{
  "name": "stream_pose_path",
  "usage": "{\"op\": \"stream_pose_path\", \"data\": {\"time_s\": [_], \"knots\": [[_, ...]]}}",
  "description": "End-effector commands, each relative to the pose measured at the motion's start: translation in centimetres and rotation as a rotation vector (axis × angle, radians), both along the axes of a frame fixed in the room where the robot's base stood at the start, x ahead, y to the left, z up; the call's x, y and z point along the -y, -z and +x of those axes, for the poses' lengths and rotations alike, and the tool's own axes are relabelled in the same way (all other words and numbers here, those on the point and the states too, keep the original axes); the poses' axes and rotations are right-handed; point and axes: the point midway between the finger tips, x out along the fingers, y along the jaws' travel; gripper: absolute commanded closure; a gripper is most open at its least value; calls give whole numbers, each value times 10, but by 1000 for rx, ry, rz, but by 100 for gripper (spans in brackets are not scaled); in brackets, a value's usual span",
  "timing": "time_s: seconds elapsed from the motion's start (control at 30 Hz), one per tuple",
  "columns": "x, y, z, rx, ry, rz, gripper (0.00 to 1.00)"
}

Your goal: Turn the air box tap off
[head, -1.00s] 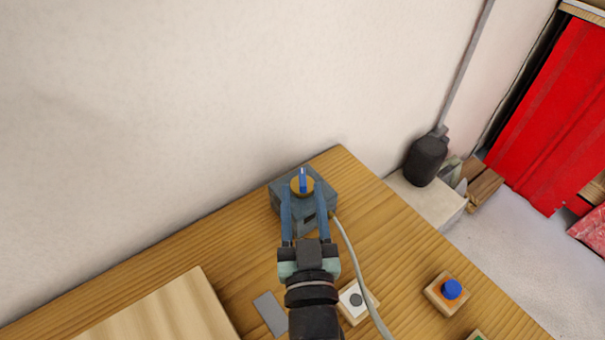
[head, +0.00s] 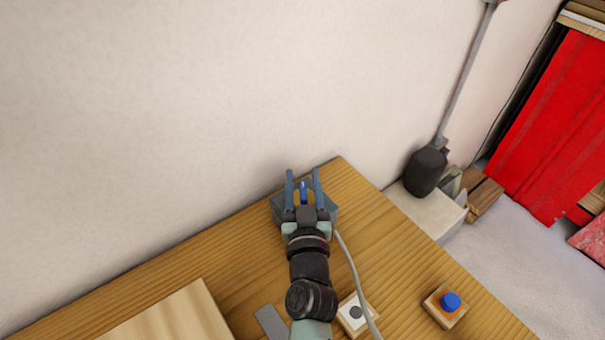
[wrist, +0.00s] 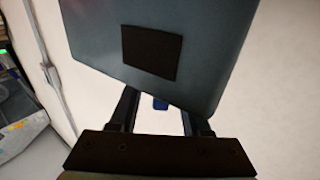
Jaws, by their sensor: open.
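The air box (head: 332,213) is a grey-blue block near the far corner of the wooden table, partly hidden by my gripper. Its tap (head: 303,187) has a blue lever above a brass-coloured collar. My gripper (head: 303,173) is open, with one finger on each side of the blue lever. I cannot tell whether either finger touches it. In the wrist view, the grey box (wrist: 205,55) with a dark square patch fills the upper middle. A bit of the blue lever (wrist: 160,103) shows between the fingers, whose tips are partly hidden.
A pale hose (head: 352,265) runs from the box's right side toward the front. A white block with a dark button (head: 352,312), a blue knob on a wooden base (head: 449,302), a grey plate (head: 270,322) and a pale board (head: 170,318) lie nearer. The wall (head: 200,100) stands close behind.

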Motion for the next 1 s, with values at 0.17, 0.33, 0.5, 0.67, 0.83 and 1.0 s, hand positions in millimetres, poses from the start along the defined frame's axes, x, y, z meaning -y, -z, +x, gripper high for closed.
{"op": "stream_pose_path", "data": {"time_s": [0.17, 0.33, 0.5, 0.67, 0.83, 1.0], "knots": [[-1, 0, 10, 0, -1, 0, 52], [-1, 0, 10, 0, -1, 0, 52], [-1, 0, 10, 0, 0, 0, 63], [-1, 0, 10, 0, 0, 0, 92], [-1, 0, 10, 0, 0, 0, 100], [-1, 0, 10, 0, 0, 0, 100]]}}
